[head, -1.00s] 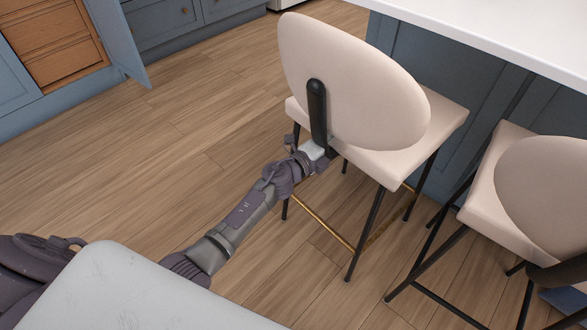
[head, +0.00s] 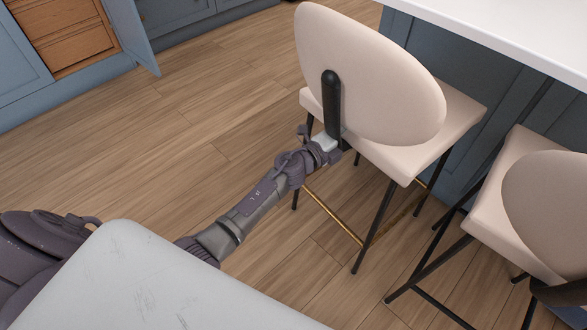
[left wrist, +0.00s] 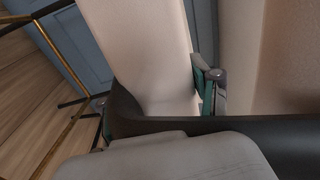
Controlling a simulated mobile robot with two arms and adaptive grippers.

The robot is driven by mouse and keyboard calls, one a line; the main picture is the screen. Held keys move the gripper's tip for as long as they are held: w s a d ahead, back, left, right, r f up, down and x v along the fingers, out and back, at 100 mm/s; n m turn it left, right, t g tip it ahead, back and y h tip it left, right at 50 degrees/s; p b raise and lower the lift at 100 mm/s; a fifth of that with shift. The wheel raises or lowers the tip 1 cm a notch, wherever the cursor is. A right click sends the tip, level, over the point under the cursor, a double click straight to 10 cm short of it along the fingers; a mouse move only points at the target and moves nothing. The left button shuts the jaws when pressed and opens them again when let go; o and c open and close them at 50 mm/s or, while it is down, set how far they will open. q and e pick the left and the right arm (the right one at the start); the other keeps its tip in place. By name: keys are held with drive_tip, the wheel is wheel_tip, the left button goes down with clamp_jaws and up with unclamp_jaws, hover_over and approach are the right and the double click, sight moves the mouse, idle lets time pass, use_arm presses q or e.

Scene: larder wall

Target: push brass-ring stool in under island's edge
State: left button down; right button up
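The brass-ring stool (head: 370,75) has a cream oval back, a cream seat, black legs and a brass foot rail (head: 332,216). It stands upright, its back toward me and the far side of its seat close to the island (head: 540,40). My left gripper (head: 328,146) is low behind the backrest, at the foot of its black bracket (head: 331,105). In the left wrist view the two fingers are wide apart, with the bracket (left wrist: 145,124) and cream upholstery in front of and between them. Whether the palm touches the bracket is unclear. My right gripper is out of view.
A second cream stool (head: 550,205) with black legs stands close by on the right. Blue cabinets with an open door (head: 130,40) and wooden drawers (head: 65,40) are at the back left. The wooden floor left of the stool is clear.

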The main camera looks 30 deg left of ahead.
use_arm(q)
drive_tip(key=shift+c, duration=1.4)
unclamp_jaws()
drive_tip(key=shift+s+d+f, duration=0.1)
drive_tip(key=shift+f, duration=0.15)
drive_tip(key=shift+o, duration=0.6)
drive_tip(key=shift+r, duration=0.15)
drive_tip(key=shift+a, duration=0.2)
drive_tip(key=shift+s+a, duration=0.15)
drive_tip(key=shift+s, duration=0.25)
drive_tip(key=p+v, duration=0.2)
drive_tip(key=v, duration=0.9)
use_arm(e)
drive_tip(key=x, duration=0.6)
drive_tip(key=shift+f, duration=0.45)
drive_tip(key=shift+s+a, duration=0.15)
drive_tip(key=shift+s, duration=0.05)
